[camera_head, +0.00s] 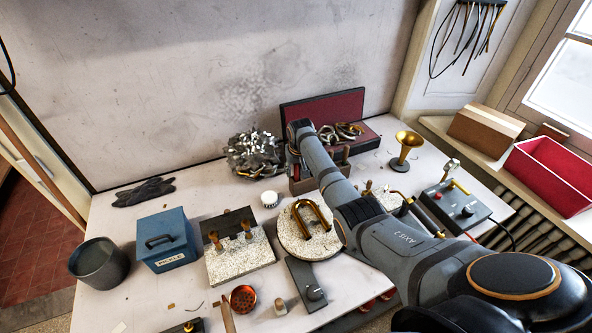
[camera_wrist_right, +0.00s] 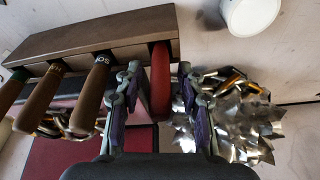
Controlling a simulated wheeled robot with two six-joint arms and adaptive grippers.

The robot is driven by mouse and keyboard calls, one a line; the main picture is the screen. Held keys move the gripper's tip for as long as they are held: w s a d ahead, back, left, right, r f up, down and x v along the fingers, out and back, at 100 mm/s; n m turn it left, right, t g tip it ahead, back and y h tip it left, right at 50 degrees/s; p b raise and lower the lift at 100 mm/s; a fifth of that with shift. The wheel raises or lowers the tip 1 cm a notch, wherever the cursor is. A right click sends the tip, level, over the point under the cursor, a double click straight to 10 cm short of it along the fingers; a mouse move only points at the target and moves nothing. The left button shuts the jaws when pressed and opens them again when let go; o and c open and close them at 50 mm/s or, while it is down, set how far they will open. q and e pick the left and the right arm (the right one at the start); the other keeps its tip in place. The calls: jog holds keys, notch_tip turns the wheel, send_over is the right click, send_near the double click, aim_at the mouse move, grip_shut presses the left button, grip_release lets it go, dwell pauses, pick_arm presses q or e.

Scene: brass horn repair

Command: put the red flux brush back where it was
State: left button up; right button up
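The red flux brush (camera_wrist_right: 161,80) shows in the right wrist view as a red handle at the right end of a wooden rack (camera_wrist_right: 95,38), in line with the rack's other tools. My right gripper (camera_wrist_right: 158,78) is open, with one finger on each side of the red handle and a gap visible on both sides. The brush's lower end is hidden by the rack. My left gripper is not in view.
Several wooden-handled tools (camera_wrist_right: 42,98) stand in the rack beside the brush. A pile of crumpled metal (camera_head: 255,154) lies left of the rack, also close to my right finger (camera_wrist_right: 235,130). An open red-lined case (camera_head: 322,108) is behind. A white jar (camera_head: 269,200) stands in front.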

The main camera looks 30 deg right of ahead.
jog(key=shift+r, duration=0.4)
jog(key=b+v, duration=0.1)
jog(key=v, duration=1)
jog(key=shift+r, duration=0.2)
jog(key=shift+s+f, duration=0.1)
jog(key=shift+s, duration=0.15)
